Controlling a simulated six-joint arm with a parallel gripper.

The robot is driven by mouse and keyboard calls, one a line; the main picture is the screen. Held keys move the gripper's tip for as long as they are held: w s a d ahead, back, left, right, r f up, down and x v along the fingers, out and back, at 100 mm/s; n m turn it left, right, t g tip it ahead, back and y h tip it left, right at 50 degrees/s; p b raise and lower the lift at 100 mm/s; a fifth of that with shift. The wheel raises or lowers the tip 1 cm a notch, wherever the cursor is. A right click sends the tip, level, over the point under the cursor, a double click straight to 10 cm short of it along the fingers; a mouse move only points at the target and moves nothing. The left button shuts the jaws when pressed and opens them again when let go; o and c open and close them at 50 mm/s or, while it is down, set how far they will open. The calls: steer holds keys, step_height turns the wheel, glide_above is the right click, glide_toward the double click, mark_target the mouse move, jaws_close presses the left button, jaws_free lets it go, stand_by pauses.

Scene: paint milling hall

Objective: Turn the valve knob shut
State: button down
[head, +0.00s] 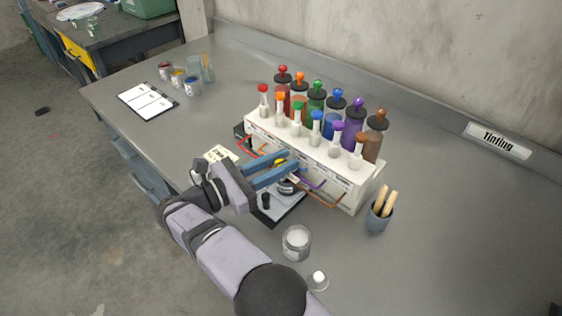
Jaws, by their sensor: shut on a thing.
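A white tinting rack (352,196) stands on the grey bench, with coloured hoses coming out of its front towards a small dark-edged base plate (292,214). My gripper (289,164) reaches in from the lower left, with its two blue fingers low in front of the rack, above the plate. It is shut on the valve knob, which is mostly hidden between the fingers; a small yellow part (280,162) shows there. A round dark and silver part (287,187) sits just below the nearer finger. I cannot tell how far the knob is turned.
Several bottles with coloured tops (316,92) stand in the rack. An open glass jar (296,243) and a small white-topped pot (318,280) stand in front. A cup with wooden handles (379,218) is at right. A clipboard (148,101) and paint pots (192,86) are at left.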

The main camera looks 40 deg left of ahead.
mark_target(280, 162)
steer(key=shift+r+m+g+h, duration=0.2)
steer(key=shift+m+g+h, duration=0.2)
steer(key=shift+m+h, duration=0.55)
steer(key=c, duration=1.5)
jaws_free()
steer(key=shift+f+h, duration=0.15)
steer(key=shift+h, duration=0.1)
step_height(280, 162, up, 10)
steer(key=shift+r+p, duration=0.1)
steer(key=shift+p, duration=0.4)
